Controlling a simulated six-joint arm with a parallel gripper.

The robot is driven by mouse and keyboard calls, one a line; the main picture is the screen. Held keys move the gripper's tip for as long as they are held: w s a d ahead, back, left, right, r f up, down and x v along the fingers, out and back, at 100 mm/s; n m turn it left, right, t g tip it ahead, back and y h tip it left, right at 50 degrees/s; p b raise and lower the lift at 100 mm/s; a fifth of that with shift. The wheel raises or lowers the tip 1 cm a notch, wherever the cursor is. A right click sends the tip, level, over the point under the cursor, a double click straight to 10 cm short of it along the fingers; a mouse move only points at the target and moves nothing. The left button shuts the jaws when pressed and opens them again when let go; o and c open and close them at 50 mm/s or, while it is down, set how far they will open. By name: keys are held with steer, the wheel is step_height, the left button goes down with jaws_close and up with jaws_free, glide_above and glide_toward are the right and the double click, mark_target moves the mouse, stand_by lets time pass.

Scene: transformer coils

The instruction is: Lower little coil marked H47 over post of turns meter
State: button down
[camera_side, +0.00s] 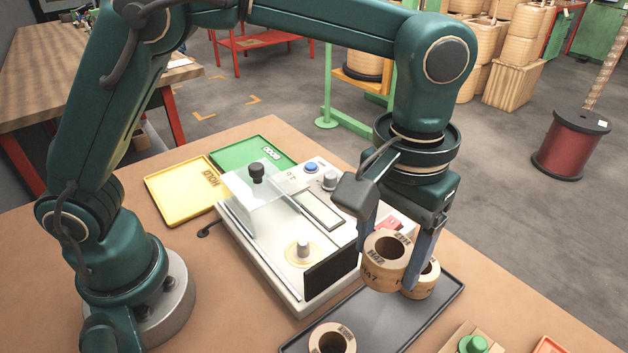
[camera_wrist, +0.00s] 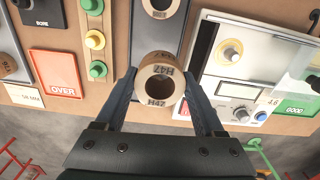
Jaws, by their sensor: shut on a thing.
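The wooden-coloured coil marked H47 (camera_side: 371,273) is upright between the fingers of my gripper (camera_side: 390,262), which is shut on it. It appears held above the dark tray. In the wrist view the coil (camera_wrist: 156,101) shows its open bore and H47 label between my two fingers (camera_wrist: 161,84). The turns meter (camera_side: 256,238) is left of my gripper in the side view. Its pale post (camera_side: 303,249) stands bare on a round base; the post (camera_wrist: 232,52) also shows at right in the wrist view. The meter's clear cover (camera_side: 262,190) is tilted up.
The dark tray (camera_side: 378,312) carries another coil (camera_side: 332,341) in front and one (camera_side: 424,281) just behind the held coil. Yellow (camera_side: 180,190) and green (camera_side: 250,150) trays lie beyond the meter. A green-plug gauge (camera_side: 473,344) is at the front right.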

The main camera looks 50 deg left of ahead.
mark_target(303, 242)
steer(key=a+n, duration=0.2)
steer(key=a, duration=0.2)
steer(key=s+a+n, duration=0.1)
steer(key=a+n, duration=0.1)
steer(key=a, duration=0.2)
steer(key=s+a+n, duration=0.1)
steer(key=a, duration=0.4)
steer(key=shift+s+r+n, duration=0.1)
steer(key=shift+n, duration=0.3)
steer(key=shift+f, duration=2.2)
steer(key=shift+f, duration=1.55)
jaws_free()
steer(key=shift+r, duration=0.15)
steer(key=shift+r, duration=3.75)
